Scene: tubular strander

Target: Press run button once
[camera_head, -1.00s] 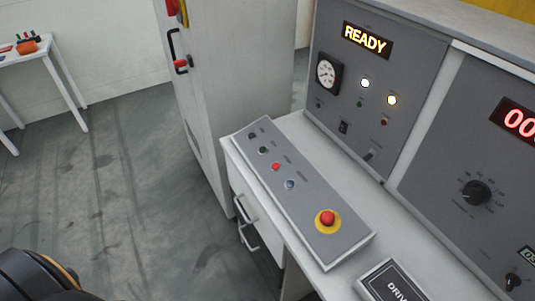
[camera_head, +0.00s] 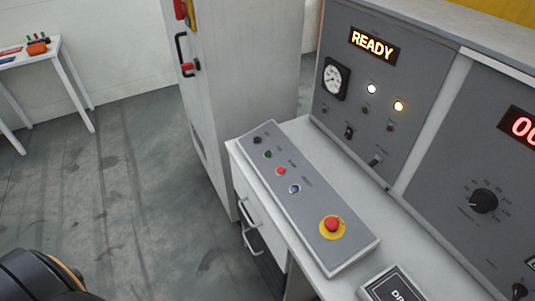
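A grey sloped button panel (camera_head: 313,213) lies on the white desk in the middle of the view. Along it from the far end sit a black button (camera_head: 257,140), a green button (camera_head: 268,154), a red button (camera_head: 281,171) and a blue button (camera_head: 294,189). Their labels are too small to read. A red mushroom button on a yellow disc (camera_head: 332,225) is at the near end. The display (camera_head: 373,46) above reads READY. Neither gripper shows; nothing touches the panel.
A grey instrument panel with a gauge (camera_head: 334,79), lit white and yellow lamps and switches stands behind the desk. A tall pale cabinet (camera_head: 245,80) is left of it. A dark part of my own body is at lower left. Floor (camera_head: 130,190) at left is clear.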

